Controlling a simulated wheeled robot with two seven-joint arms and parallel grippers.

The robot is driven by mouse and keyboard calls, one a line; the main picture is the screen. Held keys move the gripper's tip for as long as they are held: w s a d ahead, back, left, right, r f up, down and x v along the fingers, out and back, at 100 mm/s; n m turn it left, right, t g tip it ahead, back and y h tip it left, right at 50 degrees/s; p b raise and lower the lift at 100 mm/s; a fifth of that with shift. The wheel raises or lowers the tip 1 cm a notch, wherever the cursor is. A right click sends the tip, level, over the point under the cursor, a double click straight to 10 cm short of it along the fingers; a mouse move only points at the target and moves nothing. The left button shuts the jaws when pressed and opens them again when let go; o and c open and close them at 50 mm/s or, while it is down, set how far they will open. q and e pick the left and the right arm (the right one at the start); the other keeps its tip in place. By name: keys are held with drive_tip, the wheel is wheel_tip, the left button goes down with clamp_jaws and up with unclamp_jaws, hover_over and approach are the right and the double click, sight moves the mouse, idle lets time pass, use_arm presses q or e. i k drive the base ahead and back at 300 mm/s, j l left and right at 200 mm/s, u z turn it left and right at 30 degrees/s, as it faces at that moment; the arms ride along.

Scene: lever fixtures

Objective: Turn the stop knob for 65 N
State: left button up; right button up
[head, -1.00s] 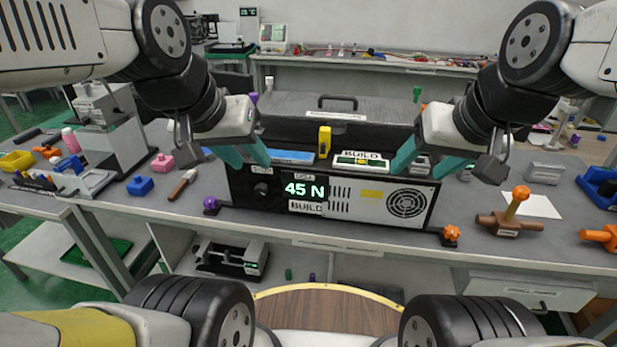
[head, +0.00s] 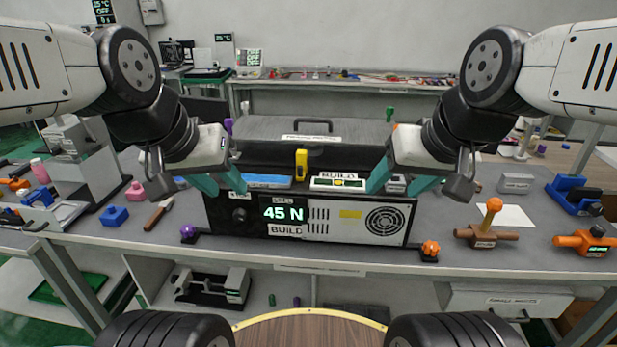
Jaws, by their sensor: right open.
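The lever fixture is a dark box (head: 347,238) with a metal front on the bench, a green-white display (head: 283,214) reading "45 N" and a "BUILD" label below it. A small dark round knob (head: 239,214) sits on its front, left of the display, under a small label too blurred to read surely. My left gripper (head: 226,190) has its teal fingers apart, with nothing seen between them, and appears just above the box's left end near that knob. My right gripper (head: 395,190) is open and empty above the box's right end. Neither gripper visibly grasps the knob.
A purple ball (head: 187,232) and an orange knob (head: 430,250) flank the box's base. A yellow block (head: 301,165) stands behind its top edge. Left lie a brown-handled tool (head: 158,213) and blue block (head: 114,216); right, an orange-topped wooden piece (head: 487,232). Bench between is clear.

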sight(239, 214)
drive_tip(key=k+z, duration=0.1)
drive_tip(key=k, duration=0.9)
